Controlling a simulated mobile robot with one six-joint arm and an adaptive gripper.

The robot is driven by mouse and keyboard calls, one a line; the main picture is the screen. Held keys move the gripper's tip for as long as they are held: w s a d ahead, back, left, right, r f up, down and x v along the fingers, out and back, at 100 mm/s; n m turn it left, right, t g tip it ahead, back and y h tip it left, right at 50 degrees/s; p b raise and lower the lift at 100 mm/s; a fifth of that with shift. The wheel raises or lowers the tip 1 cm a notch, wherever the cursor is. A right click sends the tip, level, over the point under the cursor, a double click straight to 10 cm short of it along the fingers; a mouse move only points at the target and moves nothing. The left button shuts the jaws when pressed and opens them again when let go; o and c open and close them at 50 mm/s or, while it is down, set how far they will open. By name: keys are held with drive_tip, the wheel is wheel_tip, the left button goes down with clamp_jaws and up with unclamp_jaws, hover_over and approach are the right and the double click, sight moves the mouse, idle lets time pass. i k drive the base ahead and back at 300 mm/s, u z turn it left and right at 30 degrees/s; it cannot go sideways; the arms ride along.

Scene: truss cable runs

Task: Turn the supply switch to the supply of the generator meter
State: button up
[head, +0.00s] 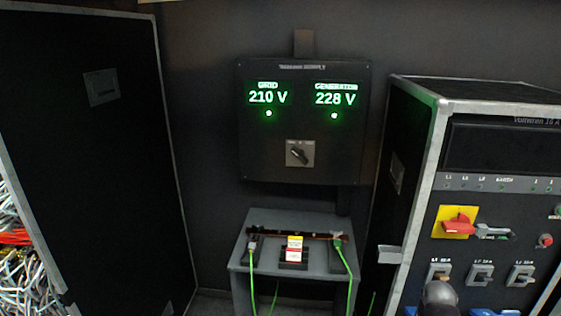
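A black supply panel hangs on the dark wall (215,120), at the middle of the head view. A small green lamp is lit under each meter. The supply switch (299,154) is a dark rotary knob on a small grey plate, low and centred below the meters. The knob sits at a slant, from upper left to lower right; its pointing end and the plate's labels are too small to tell. My gripper does not show.
A grey stand (250,286) with a copper-coloured bar and green cables is below the panel. A black distribution case (412,150) with a red rotary switch (458,222) stands right. A tall black case (90,180) stands left, by piled cables (22,270).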

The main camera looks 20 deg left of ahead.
sight(299, 153)
drive_tip(key=u, duration=0.75)
drive_tip(key=k, duration=1.35)
drive_tip(key=z, duration=0.4)
drive_tip(key=i, duration=1.9)
drive_tip(key=u, duration=0.35)
